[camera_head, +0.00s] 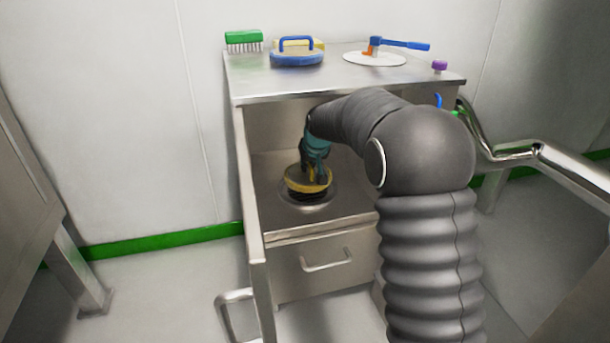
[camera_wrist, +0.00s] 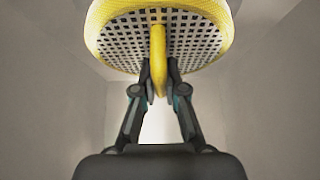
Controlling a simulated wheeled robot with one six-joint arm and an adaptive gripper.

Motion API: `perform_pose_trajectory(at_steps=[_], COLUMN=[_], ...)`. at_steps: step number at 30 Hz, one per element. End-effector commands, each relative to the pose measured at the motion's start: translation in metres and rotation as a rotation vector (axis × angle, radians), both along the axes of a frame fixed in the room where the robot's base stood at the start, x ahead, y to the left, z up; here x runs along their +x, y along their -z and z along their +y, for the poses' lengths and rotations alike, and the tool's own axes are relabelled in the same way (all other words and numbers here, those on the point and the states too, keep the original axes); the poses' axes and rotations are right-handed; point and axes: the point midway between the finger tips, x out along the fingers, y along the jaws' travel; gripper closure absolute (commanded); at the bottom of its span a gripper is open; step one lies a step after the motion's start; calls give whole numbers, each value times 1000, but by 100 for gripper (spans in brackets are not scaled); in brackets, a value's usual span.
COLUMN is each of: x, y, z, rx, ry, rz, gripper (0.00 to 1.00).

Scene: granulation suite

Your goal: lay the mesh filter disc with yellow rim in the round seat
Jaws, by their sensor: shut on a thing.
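The mesh filter disc with yellow rim (camera_head: 295,186) is inside the open cabinet in the head view, over the round seat (camera_head: 326,202). In the wrist view the disc (camera_wrist: 112,40) fills the top, with its perforated mesh face and yellow handle toward my gripper. My gripper (camera_wrist: 158,78) is shut on that handle. In the head view my gripper (camera_head: 318,176) reaches down to the disc from above. The seat is a metal ring with a dark middle, mostly hidden under the disc. The disc appears slightly above it; I cannot tell whether they touch.
The cabinet top (camera_head: 340,80) holds a green brush (camera_head: 244,38), a blue disc with handle (camera_head: 297,58), a white disc (camera_head: 368,60) with a blue-handled tool (camera_head: 405,44), and a purple knob (camera_head: 439,66). Cabinet walls enclose my gripper closely. A drawer (camera_head: 320,268) is below.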

Motion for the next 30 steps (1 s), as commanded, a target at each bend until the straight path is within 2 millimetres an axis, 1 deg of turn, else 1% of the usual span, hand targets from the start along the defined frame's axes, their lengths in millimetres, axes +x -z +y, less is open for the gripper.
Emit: perform_pose_trajectory(at_steps=[1, 3, 7, 9, 16, 24, 25, 26, 27, 30], x=[2, 1, 1, 1, 1, 1, 1, 1, 1, 1], y=[4, 16, 33, 36, 36, 43, 42, 42, 42, 42], z=[1, 1, 1, 1, 1, 1, 1, 1, 1, 1], rx=[0, -1, 0, 0, 0, -1, -1, -1, -1, -1], ry=[0, -1, -1, -1, -1, -1, -1, -1, -1, -1], rz=[1, 3, 2, 1, 0, 0, 0, 0, 0, 0], gripper=[100, 100, 100, 100, 100, 100, 82, 75, 65, 65])
